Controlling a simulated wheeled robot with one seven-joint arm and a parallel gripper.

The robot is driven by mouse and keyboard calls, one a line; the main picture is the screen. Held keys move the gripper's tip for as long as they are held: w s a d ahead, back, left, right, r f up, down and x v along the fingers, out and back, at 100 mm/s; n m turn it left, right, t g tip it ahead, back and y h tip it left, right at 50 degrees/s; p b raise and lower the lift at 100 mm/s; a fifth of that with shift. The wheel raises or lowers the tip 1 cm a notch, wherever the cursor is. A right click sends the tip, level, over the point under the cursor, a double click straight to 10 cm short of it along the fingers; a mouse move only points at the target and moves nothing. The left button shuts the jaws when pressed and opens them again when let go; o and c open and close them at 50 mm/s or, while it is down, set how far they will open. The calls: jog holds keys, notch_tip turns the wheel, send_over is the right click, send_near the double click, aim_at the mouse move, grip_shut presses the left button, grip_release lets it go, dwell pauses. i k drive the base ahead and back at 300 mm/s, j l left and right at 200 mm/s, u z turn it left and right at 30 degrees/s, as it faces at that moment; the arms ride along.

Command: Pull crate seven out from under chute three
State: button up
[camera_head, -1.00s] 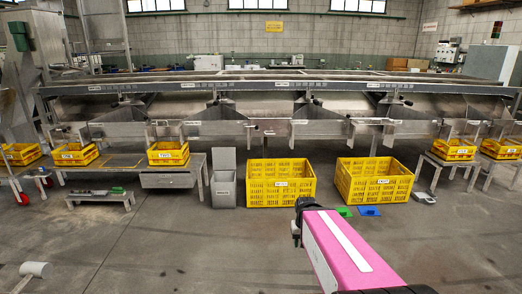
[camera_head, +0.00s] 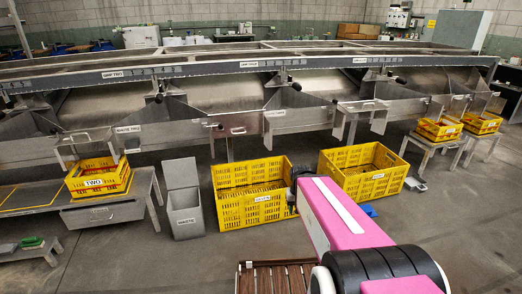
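The sizer's chute two plate (camera_head: 128,129) is at the left. The plate right of it (camera_head: 275,113) has a label I cannot read clearly; by order it may be chute three. Below it, on the floor, stands a large yellow crate (camera_head: 238,207) with a small white label too small to read surely. A second large yellow crate (camera_head: 345,186) stands to its right, its label also unclear. I cannot tell which is crate seven. My gripper (camera_head: 293,194) shows as a dark shape past my pink arm, overlapping the first crate's right edge in the picture; its fingers are not clear.
A grey bin with a raised lid (camera_head: 186,222) stands left of the first large crate. Small crates, one marked TWO (camera_head: 97,190), sit on a low bench (camera_head: 102,214). More small crates (camera_head: 438,133) sit on stands at right. Floor in front is mostly open.

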aim_at(263, 199)
jog(key=i+j, duration=0.25)
jog(key=j, duration=0.15)
jog(key=i+j+z, duration=0.15)
jog(key=i+j, duration=0.3)
jog(key=j, duration=0.35)
jog(key=l+z, duration=0.05)
